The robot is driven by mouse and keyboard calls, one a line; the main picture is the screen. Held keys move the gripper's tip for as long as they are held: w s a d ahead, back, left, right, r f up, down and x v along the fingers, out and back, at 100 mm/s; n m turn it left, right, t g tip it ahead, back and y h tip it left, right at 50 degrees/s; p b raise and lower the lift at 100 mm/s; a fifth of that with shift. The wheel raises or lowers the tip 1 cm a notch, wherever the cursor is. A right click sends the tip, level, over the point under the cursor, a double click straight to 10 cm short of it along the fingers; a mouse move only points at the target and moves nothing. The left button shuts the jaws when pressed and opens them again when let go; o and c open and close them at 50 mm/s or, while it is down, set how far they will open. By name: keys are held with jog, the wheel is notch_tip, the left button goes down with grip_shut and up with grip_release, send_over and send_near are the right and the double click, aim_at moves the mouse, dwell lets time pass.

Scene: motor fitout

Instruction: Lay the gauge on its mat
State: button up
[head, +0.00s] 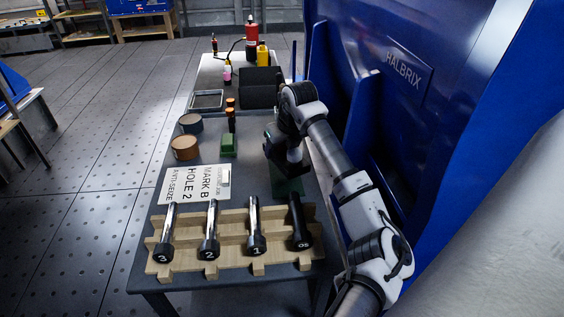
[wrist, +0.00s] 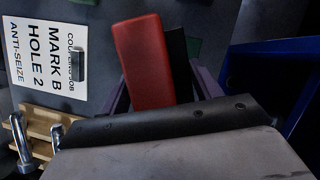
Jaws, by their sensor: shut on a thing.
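My gripper (head: 287,168) is over the right side of the bench in the head view. In the wrist view my gripper (wrist: 165,85) is shut on a red block (wrist: 140,55), which I take to be the gauge, with a dark strip along its right side. The gauge does not show in the head view, hidden by my arm. A dark green mat (head: 291,188) lies on the bench just below my gripper. A little of the mat shows behind the dark strip in the wrist view (wrist: 194,46). I cannot tell whether the gauge touches the mat.
A wooden rack (head: 227,267) with several numbered black-ended tools stands in front. A printed sheet (head: 187,184) lies left of the mat. A green block (head: 228,145), round tins (head: 185,148) and bottles stand farther back. A blue machine wall (head: 400,110) is close on the right.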

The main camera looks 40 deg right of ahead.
aim_at(282, 161)
jog(key=shift+f, duration=2.45)
jog(key=shift+f, duration=0.15)
jog(key=o, duration=1.7)
jog(key=v, duration=1.2)
